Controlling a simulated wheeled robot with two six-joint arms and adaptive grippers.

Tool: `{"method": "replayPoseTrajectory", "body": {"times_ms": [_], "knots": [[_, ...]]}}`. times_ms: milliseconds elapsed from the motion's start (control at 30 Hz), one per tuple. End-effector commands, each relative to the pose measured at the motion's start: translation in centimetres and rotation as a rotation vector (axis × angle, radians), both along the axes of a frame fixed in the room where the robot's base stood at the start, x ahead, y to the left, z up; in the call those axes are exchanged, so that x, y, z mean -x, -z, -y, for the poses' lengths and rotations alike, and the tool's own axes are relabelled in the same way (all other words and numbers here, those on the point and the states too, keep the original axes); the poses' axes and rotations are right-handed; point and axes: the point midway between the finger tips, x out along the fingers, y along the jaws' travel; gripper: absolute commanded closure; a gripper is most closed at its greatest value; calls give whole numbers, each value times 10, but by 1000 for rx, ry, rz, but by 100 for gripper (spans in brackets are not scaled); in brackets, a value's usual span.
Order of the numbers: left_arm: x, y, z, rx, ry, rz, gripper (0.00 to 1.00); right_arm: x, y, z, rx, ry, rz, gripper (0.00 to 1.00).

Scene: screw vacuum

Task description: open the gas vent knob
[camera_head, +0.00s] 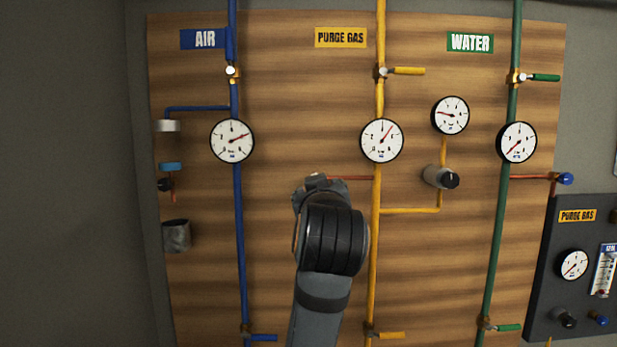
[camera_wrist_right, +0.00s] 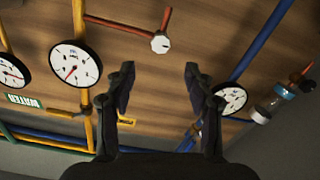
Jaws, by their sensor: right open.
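The gas vent knob (camera_wrist_right: 160,43) is a small pale round knob at the end of a red pipe (camera_wrist_right: 130,25) in the right wrist view. The red pipe also shows in the head view (camera_head: 350,178), running left from the yellow purge gas pipe (camera_head: 376,240); its knob end is hidden behind my right arm there. My right gripper (camera_wrist_right: 158,72) is open and empty. In the wrist view the knob lies beyond the fingertips, roughly centred between them, with no visible contact. In the head view my right wrist (camera_head: 330,240) hides the fingers. My left gripper is not in view.
The wooden panel (camera_head: 290,90) carries a blue air pipe (camera_head: 240,250) left of my arm and a green water pipe (camera_head: 497,220) at right. A purge gas gauge (camera_head: 381,140) is above and right of my wrist. A dark instrument box (camera_head: 545,290) stands at lower right.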

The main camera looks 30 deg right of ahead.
Motion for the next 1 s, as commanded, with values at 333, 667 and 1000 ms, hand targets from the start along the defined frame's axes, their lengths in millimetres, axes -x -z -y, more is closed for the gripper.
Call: {"method": "replayPoseTrajectory", "body": {"times_ms": [333, 667, 1000], "knots": [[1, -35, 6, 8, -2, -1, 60, -52, -5, 33, 7, 5, -9, 46], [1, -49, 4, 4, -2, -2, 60, -85, 0, 52, 1, 1, -4, 46], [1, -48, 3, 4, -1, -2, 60, -85, 1, 52, 0, 0, -2, 59]]}}
